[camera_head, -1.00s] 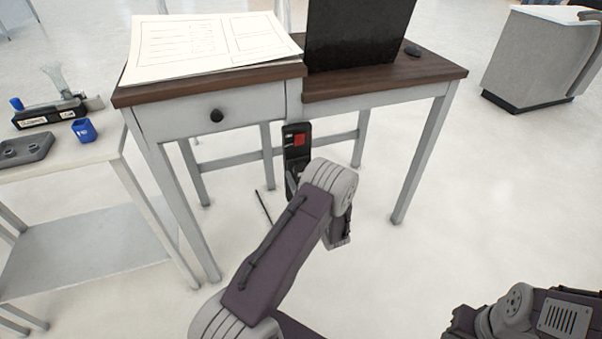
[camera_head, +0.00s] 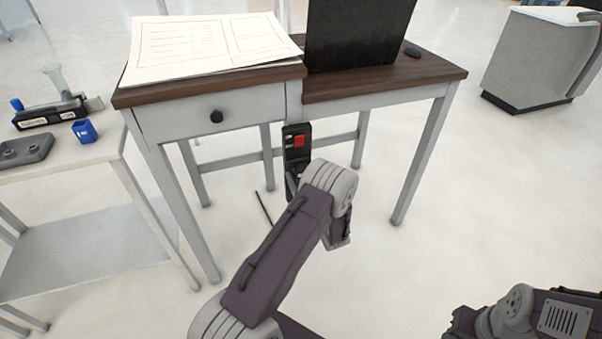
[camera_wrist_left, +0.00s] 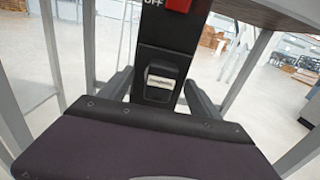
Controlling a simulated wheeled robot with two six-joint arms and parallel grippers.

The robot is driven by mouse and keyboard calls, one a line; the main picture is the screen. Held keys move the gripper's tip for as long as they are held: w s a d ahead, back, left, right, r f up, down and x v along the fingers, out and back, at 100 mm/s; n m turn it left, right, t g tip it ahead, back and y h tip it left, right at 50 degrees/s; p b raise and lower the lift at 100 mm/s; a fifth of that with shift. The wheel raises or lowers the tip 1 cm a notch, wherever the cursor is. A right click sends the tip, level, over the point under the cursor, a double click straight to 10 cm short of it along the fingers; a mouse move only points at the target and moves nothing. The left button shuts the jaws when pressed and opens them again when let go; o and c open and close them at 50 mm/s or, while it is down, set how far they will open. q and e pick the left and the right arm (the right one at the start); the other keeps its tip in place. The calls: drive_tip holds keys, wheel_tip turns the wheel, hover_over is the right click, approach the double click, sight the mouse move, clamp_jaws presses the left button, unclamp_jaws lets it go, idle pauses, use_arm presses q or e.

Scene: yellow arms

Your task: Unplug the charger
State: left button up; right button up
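A black power strip (camera_head: 291,143) with a red switch (camera_head: 299,141) stands upright under the desk's front edge. In the left wrist view the strip's red switch (camera_wrist_left: 178,5) is at the top, marked OFF. Below it a black charger block (camera_wrist_left: 160,82) with a small pale label sits against the strip, its lower end hidden by my gripper's body. My left gripper (camera_wrist_left: 160,96) has its two dark fingers apart, one on each side of the charger, with gaps visible beside it. In the head view my left wrist hides the fingers and charger. My right gripper is out of frame.
The desk (camera_head: 440,72) carries papers (camera_head: 205,45) and a black screen (camera_head: 358,30); its legs flank the strip. A side table (camera_head: 90,150) with small items is at left. A thin black rod or cable (camera_head: 264,208) shows near the floor. Open floor lies right.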

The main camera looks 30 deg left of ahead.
use_arm(q)
clamp_jaws()
drive_tip(key=shift+p+v, duration=0.55)
drive_tip(key=shift+v, duration=2.45)
drive_tip(key=shift+c, duration=0.7)
unclamp_jaws()
